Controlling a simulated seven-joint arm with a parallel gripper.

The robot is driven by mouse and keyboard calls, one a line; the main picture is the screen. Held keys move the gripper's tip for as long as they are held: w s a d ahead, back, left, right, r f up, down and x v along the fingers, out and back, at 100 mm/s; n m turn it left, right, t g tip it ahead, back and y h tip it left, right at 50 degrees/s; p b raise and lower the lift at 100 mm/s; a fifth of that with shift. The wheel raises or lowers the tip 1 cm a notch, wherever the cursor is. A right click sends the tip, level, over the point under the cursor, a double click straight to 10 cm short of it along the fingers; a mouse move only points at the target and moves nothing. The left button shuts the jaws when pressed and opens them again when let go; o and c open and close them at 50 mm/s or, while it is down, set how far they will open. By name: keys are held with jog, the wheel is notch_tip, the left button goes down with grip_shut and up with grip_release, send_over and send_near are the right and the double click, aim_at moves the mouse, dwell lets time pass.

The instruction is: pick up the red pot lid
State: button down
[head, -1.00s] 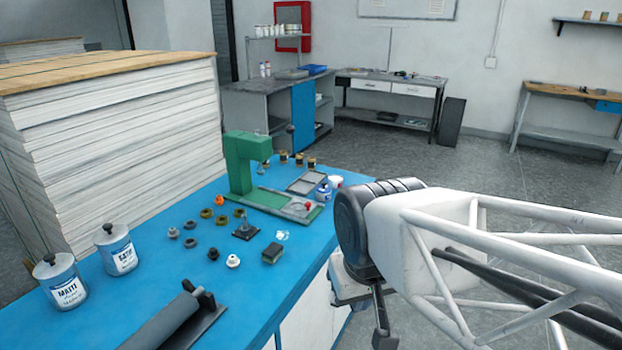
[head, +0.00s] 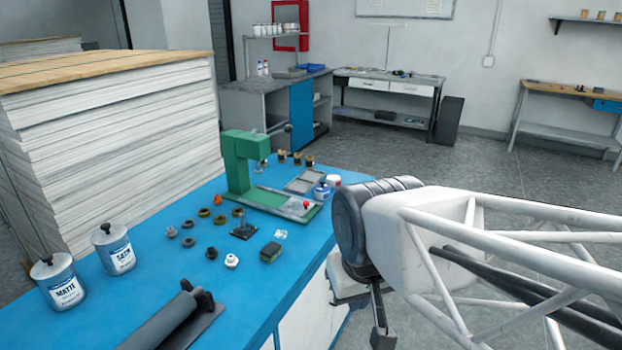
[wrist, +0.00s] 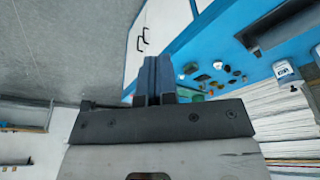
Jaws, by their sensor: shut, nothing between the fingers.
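My gripper (wrist: 157,62) is shut and empty in the wrist view. Its fingers point towards the white cabinet front and blue bench edge. In the head view my arm is right of the bench, and the gripper's fingertips cannot be made out clearly. No red lid can be made out in the wrist view.
A green press (head: 238,160) stands left of the pots, with a small red spot (head: 306,203) on its base. Several small rings and knobs, one orange-red (head: 218,200), lie nearby. A dark roll (head: 165,320) and two labelled cans (head: 114,250) occupy the bench's near end.

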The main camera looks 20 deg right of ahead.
dwell(0.3)
jog(key=shift+c, duration=1.9)
grip_release()
jog(key=shift+r, duration=0.1)
